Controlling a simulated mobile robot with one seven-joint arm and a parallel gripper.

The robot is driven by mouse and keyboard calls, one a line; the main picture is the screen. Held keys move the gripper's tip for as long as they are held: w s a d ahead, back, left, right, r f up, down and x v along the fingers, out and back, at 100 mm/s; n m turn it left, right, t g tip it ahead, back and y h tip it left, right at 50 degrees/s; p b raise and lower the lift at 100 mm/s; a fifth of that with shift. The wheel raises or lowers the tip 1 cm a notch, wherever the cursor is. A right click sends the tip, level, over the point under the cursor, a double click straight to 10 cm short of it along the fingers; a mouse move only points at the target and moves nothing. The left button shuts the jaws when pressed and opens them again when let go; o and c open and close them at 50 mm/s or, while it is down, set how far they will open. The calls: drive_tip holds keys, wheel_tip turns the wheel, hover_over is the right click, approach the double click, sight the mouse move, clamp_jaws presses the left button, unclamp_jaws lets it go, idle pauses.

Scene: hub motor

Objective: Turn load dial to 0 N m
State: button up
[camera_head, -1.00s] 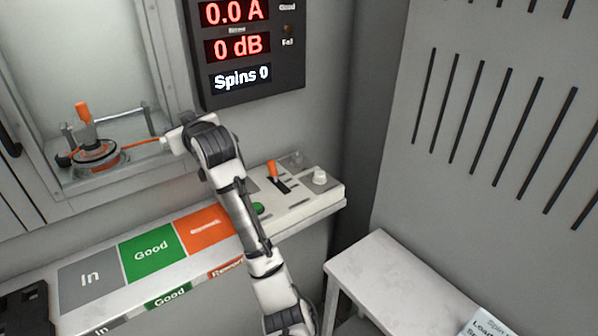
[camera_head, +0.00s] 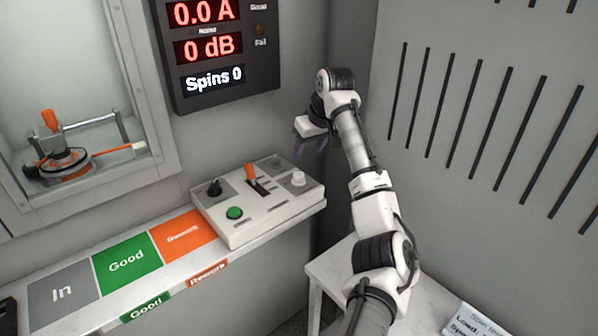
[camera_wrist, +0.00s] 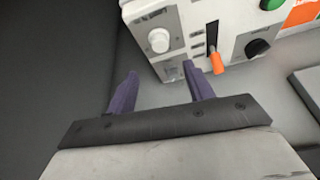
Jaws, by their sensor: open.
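The control box (camera_head: 258,203) on the ledge carries a black knob (camera_head: 213,187), an orange lever (camera_head: 252,175), a green button (camera_head: 235,213) and a white knob (camera_head: 297,179). I cannot read which knob is the load dial. My gripper (camera_head: 311,145) is open and empty, above and right of the box. In the wrist view, the white knob (camera_wrist: 158,40) lies just beyond my open fingers (camera_wrist: 160,72), apart from them. The orange lever (camera_wrist: 216,62) and black knob (camera_wrist: 257,47) are farther right. The dial settings are too small to read.
A display (camera_head: 222,50) reads 0.0 A, 0 dB and Spins 0. A motor (camera_head: 64,164) with orange parts sits in the recess at left. In, Good (camera_head: 127,263) and orange zones line the ledge. A slotted wall (camera_head: 480,130) and pale table (camera_head: 335,275) stand at right.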

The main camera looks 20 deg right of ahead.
sight(299, 174)
drive_tip(key=p+x, duration=0.1)
drive_tip(key=x, duration=1)
drive_tip(key=shift+w+a, duration=0.1)
drive_tip(key=c, duration=1)
drive_tip(key=shift+r+n+p, duration=0.1)
drive_tip(key=shift+n+p, duration=0.3)
drive_tip(key=shift+p, duration=0.25)
drive_tip(key=shift+n+y+p, duration=0.3)
drive_tip(key=shift+p, duration=0.05)
drive_tip(key=shift+n+y+p, duration=0.4)
drive_tip(key=shift+n+p, duration=0.45)
drive_tip(key=shift+n, duration=0.25)
drive_tip(key=shift+w+n+g+y, duration=0.1)
drive_tip(key=shift+n+g+y, duration=0.25)
drive_tip(key=shift+n, duration=0.75)
drive_tip(key=shift+w+n+g+y, duration=0.1)
drive_tip(key=shift+n+g+y, duration=0.25)
drive_tip(key=shift+n, duration=0.75)
